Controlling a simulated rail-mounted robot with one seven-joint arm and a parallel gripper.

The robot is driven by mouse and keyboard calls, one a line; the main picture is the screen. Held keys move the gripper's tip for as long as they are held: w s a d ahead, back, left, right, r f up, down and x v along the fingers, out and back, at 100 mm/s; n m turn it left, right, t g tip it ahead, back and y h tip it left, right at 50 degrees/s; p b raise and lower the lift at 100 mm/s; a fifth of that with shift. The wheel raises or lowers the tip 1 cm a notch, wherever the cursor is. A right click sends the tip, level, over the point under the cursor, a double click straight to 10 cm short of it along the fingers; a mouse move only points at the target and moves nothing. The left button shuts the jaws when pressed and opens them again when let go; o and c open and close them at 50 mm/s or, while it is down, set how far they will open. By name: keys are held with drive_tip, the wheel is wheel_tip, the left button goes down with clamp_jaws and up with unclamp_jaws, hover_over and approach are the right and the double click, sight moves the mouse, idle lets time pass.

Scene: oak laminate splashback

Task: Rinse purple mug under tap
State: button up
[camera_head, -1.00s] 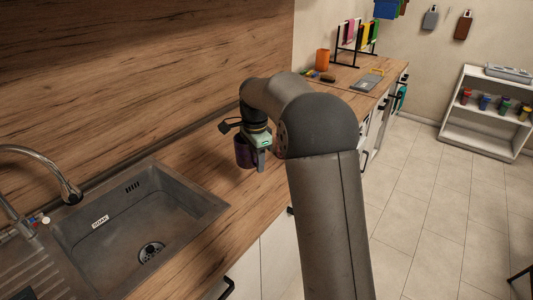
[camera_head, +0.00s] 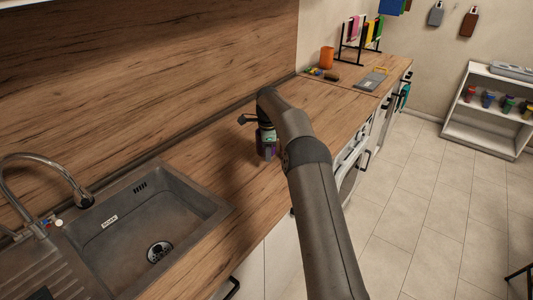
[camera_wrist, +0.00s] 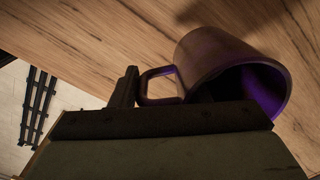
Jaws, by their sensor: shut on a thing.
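The purple mug (camera_head: 262,150) is over the wooden counter to the right of the sink, partly hidden by my gripper (camera_head: 267,138). In the wrist view the mug (camera_wrist: 220,58) lies sideways in the picture, with its purple inside showing and its handle towards a dark finger. My gripper is shut on the mug; the exact contact at the handle is partly hidden. I cannot tell whether the mug touches the counter. The tap (camera_head: 45,165) is a curved chrome spout above the grey sink (camera_head: 205,205), at the far left. No water shows at its spout.
Bare counter (camera_head: 205,150) lies between the mug and the sink. An orange cup (camera_head: 326,57), a rack of coloured boards (camera_head: 362,32) and a grey tray (camera_head: 371,81) stand far back. A white shelf (camera_head: 487,115) stands across the tiled floor.

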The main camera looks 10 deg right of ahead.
drive_tip(key=shift+w+f+p, duration=0.6)
drive_tip(key=shift+w+f, duration=0.2)
drive_tip(key=shift+f, duration=1.65)
drive_tip(key=shift+f, duration=0.1)
drive_tip(key=o, duration=1.4)
drive_tip(key=shift+f, duration=0.1)
drive_tip(key=shift+c, duration=0.2)
